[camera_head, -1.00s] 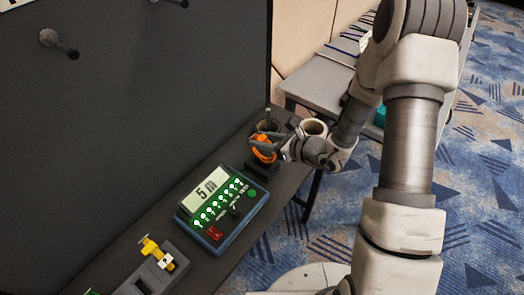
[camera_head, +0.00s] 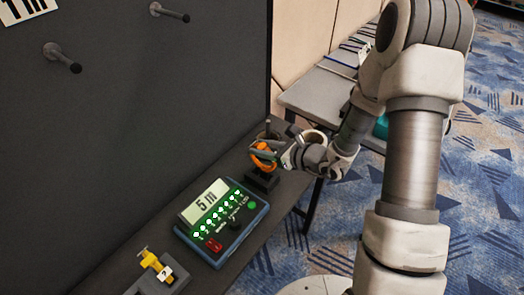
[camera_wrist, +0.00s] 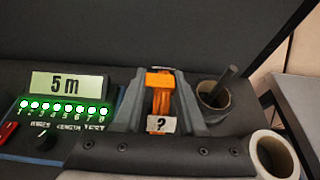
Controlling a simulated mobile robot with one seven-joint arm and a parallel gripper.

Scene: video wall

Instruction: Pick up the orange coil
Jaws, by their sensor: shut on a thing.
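The orange coil (camera_head: 263,151) is between the fingers of my gripper (camera_head: 262,155) at the far end of the dark shelf in the head view. In the wrist view the orange coil (camera_wrist: 160,92) stands between the two grey fingers of my gripper (camera_wrist: 160,100), with a white tag marked "?" on its lower front. My gripper is shut on the coil. A dark block (camera_head: 262,180) shows just below the coil in the head view. I cannot tell whether the coil touches it.
A tester box (camera_head: 222,222) reading "5 m" with green lights stands left of the coil. A yellow connector (camera_head: 150,259) is nearer. A cup with a dark stick (camera_wrist: 214,95) and a white roll (camera_wrist: 272,155) stand to the right in the wrist view. Pegs (camera_head: 62,58) jut from the wall.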

